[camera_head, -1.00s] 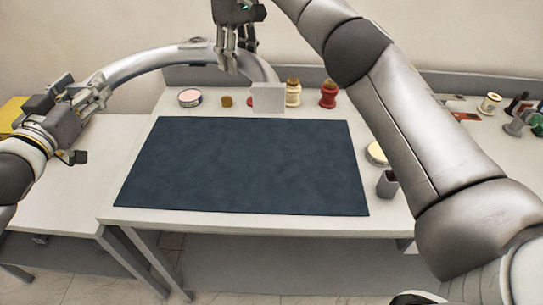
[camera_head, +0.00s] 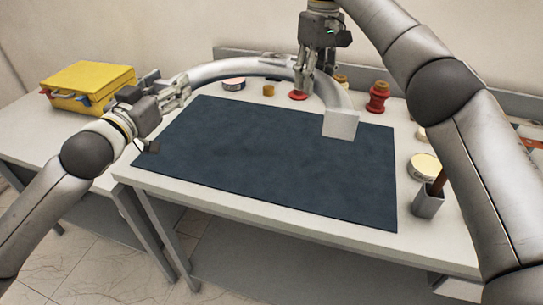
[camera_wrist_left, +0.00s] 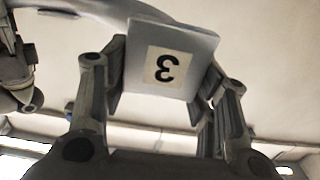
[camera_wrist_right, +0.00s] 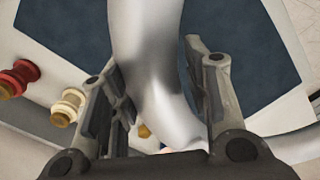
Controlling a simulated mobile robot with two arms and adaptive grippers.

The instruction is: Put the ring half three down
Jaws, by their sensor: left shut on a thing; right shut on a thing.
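The ring half three (camera_head: 240,68) is a grey curved bar with square end faces. It arches above the far part of the dark mat (camera_head: 270,165) on the table. My left gripper (camera_head: 182,88) is shut on its left end. In the left wrist view, that end face (camera_wrist_left: 172,62) bears the number 3 between the fingers. My right gripper (camera_head: 307,80) is shut on the bar near its right end, coming from above. In the right wrist view, the bar (camera_wrist_right: 150,60) passes between the fingers. Whether the bar touches the mat is hard to tell.
Red spools (camera_head: 377,97), a small round tin (camera_head: 233,84) and a brown piece (camera_head: 268,90) stand along the back edge. A round tin (camera_head: 424,166) and a grey cup (camera_head: 428,203) stand at the right. A yellow case (camera_head: 88,84) lies on the left table. The mat is clear.

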